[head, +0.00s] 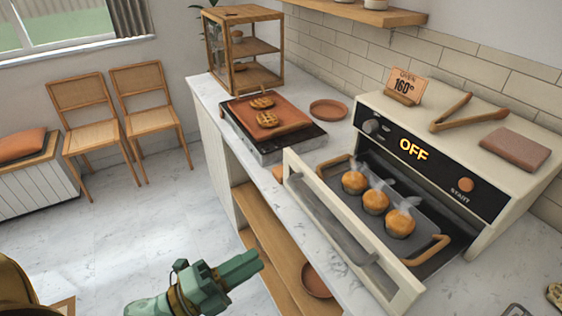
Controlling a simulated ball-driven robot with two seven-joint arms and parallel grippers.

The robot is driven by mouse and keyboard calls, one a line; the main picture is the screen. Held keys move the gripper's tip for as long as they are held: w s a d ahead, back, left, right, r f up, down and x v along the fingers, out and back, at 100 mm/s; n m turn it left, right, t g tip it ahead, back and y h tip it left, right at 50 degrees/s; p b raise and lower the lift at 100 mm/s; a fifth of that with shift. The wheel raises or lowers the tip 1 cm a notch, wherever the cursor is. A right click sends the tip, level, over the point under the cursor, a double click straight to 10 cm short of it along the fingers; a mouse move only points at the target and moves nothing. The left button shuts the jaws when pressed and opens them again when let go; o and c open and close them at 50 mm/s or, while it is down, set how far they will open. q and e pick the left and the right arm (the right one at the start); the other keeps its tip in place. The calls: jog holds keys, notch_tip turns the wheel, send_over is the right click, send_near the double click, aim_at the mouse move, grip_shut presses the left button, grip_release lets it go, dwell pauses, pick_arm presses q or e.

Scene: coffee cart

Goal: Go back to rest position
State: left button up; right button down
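My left gripper (240,268) is green and sits low in the picture, left of the counter, over the floor and the lower shelf. It is apart from the oven and holds nothing that I can see. I see it from the side, so I cannot tell whether its fingers are open. My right gripper is not in view.
The oven (477,165) reads OFF; its door (330,225) is open and juts out over the counter edge. Three steaming muffins (375,201) sit on a tray inside. The floor (150,220) at left is clear.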

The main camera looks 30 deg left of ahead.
pick_arm(q)
jog(key=s+a+f+n+g+y, duration=0.25)
jog(key=f+n, duration=0.25)
jog(key=f, duration=0.6)
jog(key=s+a+f+n+g+y, duration=0.25)
jog(key=a+f+n+y, duration=0.2)
jog(key=f, duration=0.55)
jog(key=s+a+f+n+g+y, duration=0.1)
jog(key=s+a+f+n+y, duration=0.2)
jog(key=f+n, duration=0.55)
jog(key=s+d+f+n+g, duration=0.1)
jog(key=s+f+g, duration=0.4)
jog(key=s+f, duration=0.5)
jog(key=s+d+f+n+g+y, duration=0.1)
jog(key=s+d+f+g, duration=0.3)
jog(key=s+f, duration=0.6)
jog(key=s+n+g, duration=0.1)
jog(key=s, duration=0.2)
jog(key=shift+s+d+f, duration=0.2)
jog(key=shift+d+f, duration=0.1)
jog(key=shift+f, duration=0.05)
